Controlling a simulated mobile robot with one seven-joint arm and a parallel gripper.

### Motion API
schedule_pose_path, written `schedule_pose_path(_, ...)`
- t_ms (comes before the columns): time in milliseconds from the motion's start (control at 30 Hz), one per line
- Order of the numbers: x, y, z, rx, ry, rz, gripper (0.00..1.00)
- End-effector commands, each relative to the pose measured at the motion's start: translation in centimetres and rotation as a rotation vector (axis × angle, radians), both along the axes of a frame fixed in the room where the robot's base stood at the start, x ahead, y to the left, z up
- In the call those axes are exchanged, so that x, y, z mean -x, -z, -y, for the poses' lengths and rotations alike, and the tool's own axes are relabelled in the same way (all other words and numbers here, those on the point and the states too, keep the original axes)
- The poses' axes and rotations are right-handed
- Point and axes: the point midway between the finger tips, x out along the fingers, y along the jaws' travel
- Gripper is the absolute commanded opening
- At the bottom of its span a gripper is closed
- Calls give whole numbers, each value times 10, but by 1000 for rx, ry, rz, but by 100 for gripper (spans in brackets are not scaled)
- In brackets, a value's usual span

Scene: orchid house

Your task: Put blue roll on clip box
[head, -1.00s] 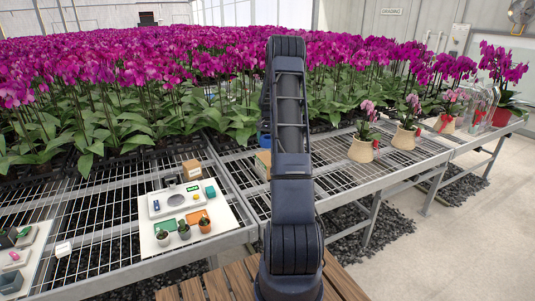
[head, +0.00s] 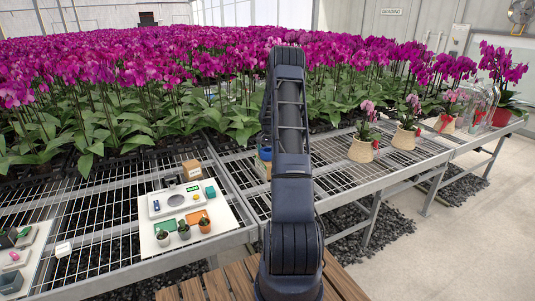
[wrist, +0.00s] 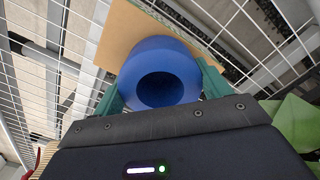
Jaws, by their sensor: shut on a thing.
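The blue roll (wrist: 160,72) is between the two green fingers of my gripper (wrist: 162,86) in the wrist view, its dark hole facing the camera. My gripper is shut on it. A tan box (wrist: 118,42), which looks like the clip box, shows just beyond the roll; I cannot tell whether they touch. In the head view the blue roll (head: 265,154) shows as a small patch at the left edge of my arm, right above the tan box (head: 262,168). My arm hides most of both and all of my gripper.
The box stands on a wire-mesh bench (head: 335,172) with potted orchids (head: 362,149) to its right. Dense orchids fill the back.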

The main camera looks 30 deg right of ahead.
Motion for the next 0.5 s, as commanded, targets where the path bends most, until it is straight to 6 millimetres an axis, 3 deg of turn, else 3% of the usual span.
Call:
schedule_pose_path(100,0,3,0,0,0,0,46)
schedule_pose_path(133,0,3,0,-1,0,-1,82)
schedule_pose_path(200,0,3,0,-1,0,-1,96)
schedule_pose_path(500,0,2,0,-1,0,-1,98)
